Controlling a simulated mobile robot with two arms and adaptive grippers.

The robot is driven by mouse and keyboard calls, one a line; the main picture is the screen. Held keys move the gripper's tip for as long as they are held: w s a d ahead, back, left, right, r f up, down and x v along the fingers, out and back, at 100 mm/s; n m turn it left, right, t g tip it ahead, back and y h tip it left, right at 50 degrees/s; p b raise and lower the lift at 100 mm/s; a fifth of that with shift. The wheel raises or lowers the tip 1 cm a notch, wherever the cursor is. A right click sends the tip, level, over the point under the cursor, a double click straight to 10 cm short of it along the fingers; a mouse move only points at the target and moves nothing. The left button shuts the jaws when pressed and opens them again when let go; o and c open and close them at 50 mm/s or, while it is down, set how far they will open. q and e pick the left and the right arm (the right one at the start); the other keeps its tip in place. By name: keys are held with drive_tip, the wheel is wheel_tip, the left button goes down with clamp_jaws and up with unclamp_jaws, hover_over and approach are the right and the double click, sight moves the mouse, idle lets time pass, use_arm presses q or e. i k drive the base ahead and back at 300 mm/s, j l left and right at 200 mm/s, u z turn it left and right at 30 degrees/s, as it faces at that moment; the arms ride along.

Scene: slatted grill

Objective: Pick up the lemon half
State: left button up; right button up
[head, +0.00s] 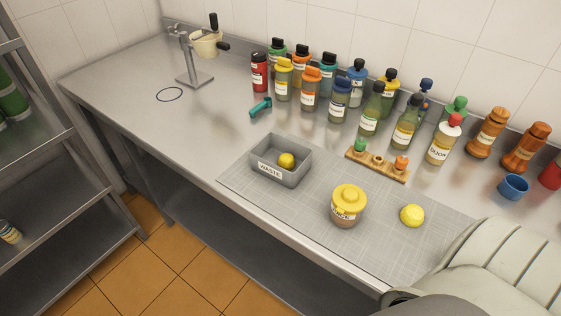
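A bright yellow lemon piece (412,215) rests on the gridded mat, right of a jar with a yellow lid. It looks round from here; I cannot tell whether a cut face shows. A second, darker yellow round fruit (286,160) sits inside the grey bin labelled WASTE (268,172). Neither of my grippers is in view.
The yellow-lidded jar (347,206) stands on the mat (385,250). A wooden rack (376,165) and several bottles line the back. A blue cup (513,187) is at right. A large pale ribbed shape (505,265) fills the lower right. The counter's left is mostly clear.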

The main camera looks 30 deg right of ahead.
sight(412, 215)
drive_tip(key=z, duration=2.15)
drive_tip(key=k+u, duration=0.2)
drive_tip(key=i+l, duration=0.05)
drive_tip(key=i, duration=0.05)
